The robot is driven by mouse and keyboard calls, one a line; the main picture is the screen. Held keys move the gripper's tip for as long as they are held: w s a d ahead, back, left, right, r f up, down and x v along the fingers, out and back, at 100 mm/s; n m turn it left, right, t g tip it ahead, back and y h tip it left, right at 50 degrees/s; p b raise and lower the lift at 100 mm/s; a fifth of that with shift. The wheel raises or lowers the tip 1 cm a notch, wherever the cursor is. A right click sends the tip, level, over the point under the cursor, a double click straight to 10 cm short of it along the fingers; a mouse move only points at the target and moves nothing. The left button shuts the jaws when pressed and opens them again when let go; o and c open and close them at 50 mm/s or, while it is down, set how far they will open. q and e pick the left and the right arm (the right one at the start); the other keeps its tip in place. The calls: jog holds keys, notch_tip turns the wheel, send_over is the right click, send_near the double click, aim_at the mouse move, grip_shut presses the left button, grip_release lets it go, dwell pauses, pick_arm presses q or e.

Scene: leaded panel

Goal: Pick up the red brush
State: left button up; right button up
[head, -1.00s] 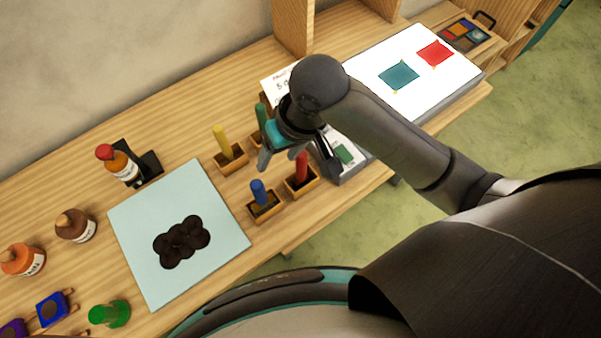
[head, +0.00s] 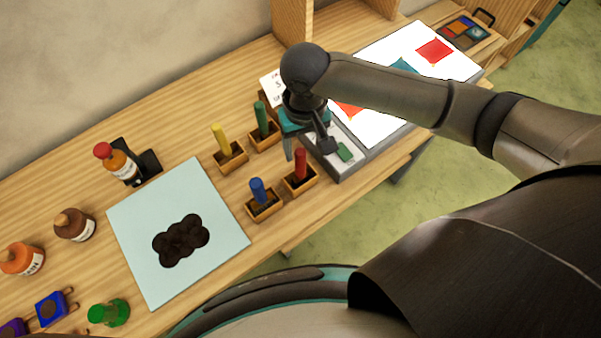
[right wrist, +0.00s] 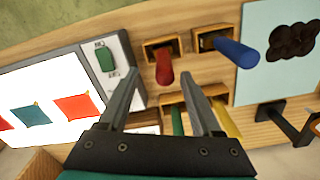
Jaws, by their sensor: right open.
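The red brush (head: 300,163) stands upright in a small wooden holder (head: 302,184) near the table's front edge. It also shows in the right wrist view (right wrist: 165,69), just beyond the fingertips and between their lines. My right gripper (head: 307,150) is open and empty, above and close behind the red brush in the head view. In the right wrist view its two fingers (right wrist: 164,80) are spread apart, with nothing between them that I can tell is held. My left gripper is not in view.
Blue (head: 258,191), green (head: 261,118) and yellow (head: 220,140) brushes stand in similar holders close by. A white lit panel (head: 385,118) with a green switch (head: 345,152) lies at right. A pale blue mat (head: 135,215) with dark blobs lies at left.

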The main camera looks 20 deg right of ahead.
aim_at(301, 163)
jog(key=shift+w+a+f, duration=0.1)
jog(key=shift+a+f, duration=0.05)
jog(key=shift+f, duration=1.65)
jog(key=shift+a+f, duration=0.15)
jog(key=shift+f, duration=1.6)
grip_shut()
